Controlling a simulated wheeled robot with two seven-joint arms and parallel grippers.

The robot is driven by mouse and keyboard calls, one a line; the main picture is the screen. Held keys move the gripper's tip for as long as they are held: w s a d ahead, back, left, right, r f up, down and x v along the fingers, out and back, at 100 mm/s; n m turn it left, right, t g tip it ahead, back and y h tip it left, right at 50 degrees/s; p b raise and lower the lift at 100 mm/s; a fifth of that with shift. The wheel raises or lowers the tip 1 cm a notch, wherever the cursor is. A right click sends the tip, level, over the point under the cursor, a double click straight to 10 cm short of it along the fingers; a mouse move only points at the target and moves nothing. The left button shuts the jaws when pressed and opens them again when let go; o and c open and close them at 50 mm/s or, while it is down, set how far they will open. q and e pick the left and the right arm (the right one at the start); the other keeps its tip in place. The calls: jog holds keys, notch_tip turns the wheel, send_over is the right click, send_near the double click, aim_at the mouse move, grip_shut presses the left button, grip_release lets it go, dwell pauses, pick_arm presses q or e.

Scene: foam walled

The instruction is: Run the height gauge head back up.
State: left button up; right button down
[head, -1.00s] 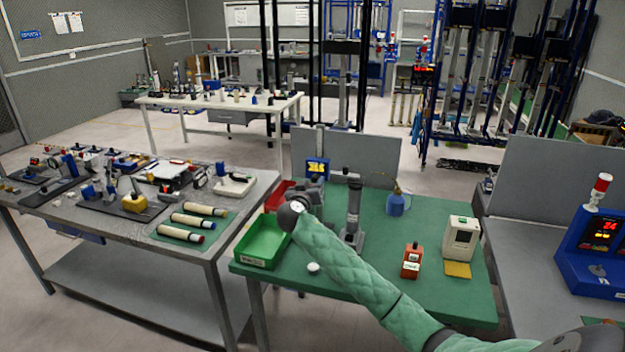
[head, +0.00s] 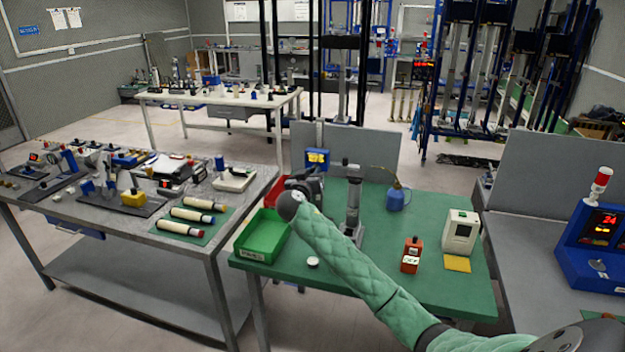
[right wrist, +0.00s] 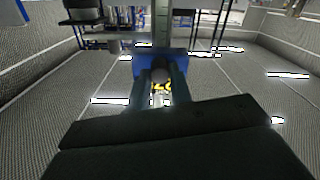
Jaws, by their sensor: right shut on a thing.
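The height gauge stands at the back of the green table (head: 440,290), in front of a grey panel. Its head (head: 317,157) is a blue box with yellow digits on its face, partway up the upright column (head: 320,132). My right gripper (head: 314,176) reaches up to the head from the front. In the right wrist view the fingers (right wrist: 160,80) are closed on a dark part at the front of the blue head (right wrist: 181,63). The gripper and arm hide the gauge's lower part and base. My left gripper is not in view.
A green bin (head: 264,235) stands left of my right arm. A grey stand (head: 352,210) is close on its right. A blue bottle (head: 396,198), an orange device (head: 412,255) and a white box (head: 460,232) are farther right. The grey panel (head: 360,150) rises behind the gauge.

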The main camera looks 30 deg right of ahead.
aim_at(312, 154)
notch_tip(312, 154, up, 2)
jog(key=shift+r+b, duration=0.1)
jog(key=shift+b, duration=0.7)
notch_tip(312, 154, up, 5)
jog(key=shift+f, duration=0.15)
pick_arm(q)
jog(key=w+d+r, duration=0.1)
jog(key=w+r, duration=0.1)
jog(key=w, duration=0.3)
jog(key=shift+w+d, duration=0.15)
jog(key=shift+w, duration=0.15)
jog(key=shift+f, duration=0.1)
pick_arm(e)
jog(key=c, duration=1.3)
grip_release()
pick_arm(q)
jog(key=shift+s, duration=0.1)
pick_arm(e)
jog(key=shift+o, duration=0.2)
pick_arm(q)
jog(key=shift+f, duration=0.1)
pick_arm(e)
jog(key=shift+s+a+f, duration=0.1)
